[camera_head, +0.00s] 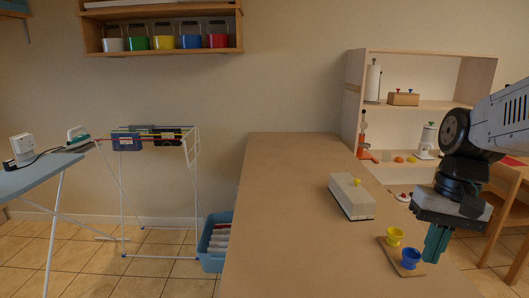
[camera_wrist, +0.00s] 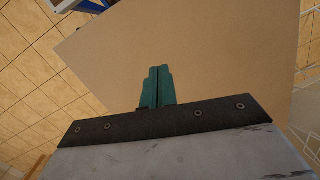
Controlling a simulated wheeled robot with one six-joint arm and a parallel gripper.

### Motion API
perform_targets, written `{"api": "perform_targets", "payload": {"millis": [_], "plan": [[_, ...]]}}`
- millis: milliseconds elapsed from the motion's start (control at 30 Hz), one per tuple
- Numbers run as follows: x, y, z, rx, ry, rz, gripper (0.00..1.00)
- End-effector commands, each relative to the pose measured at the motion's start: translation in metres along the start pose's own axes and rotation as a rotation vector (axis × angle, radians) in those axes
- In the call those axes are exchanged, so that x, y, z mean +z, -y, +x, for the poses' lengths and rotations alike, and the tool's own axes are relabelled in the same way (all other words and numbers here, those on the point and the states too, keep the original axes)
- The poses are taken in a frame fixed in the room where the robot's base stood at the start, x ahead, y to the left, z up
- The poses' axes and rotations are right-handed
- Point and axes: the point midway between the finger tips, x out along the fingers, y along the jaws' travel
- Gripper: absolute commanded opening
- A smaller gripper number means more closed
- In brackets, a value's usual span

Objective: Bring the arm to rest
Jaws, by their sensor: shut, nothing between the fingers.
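My gripper (camera_head: 435,244) is at the right of the head view, at the end of my arm, pointing down by the right edge of the brown table (camera_head: 285,210). Its green fingers are shut with nothing between them. In the wrist view the fingers (camera_wrist: 157,86) are together in front of the table top (camera_wrist: 215,60). Just left of the gripper in the head view, a small wooden board (camera_head: 390,255) holds a yellow cup (camera_head: 394,237) and a blue cup (camera_head: 411,258).
A pale box with a yellow knob (camera_head: 351,197) stands on the table. An ironing board (camera_head: 35,176), a drying rack (camera_head: 160,195) and a blue basket (camera_head: 210,262) stand left. The table's near left part is clear.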

Motion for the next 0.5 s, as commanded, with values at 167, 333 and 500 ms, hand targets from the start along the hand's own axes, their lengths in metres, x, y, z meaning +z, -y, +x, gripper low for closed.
{"api": "perform_targets", "payload": {"millis": [167,333,500], "plan": [[0.068,-0.002,0.012,0.089,-0.073,-0.09,0.0],[0.109,-0.003,0.021,0.13,-0.148,-0.17,0.0],[0.123,0.003,0.013,0.124,-0.223,-0.217,0.0]]}}
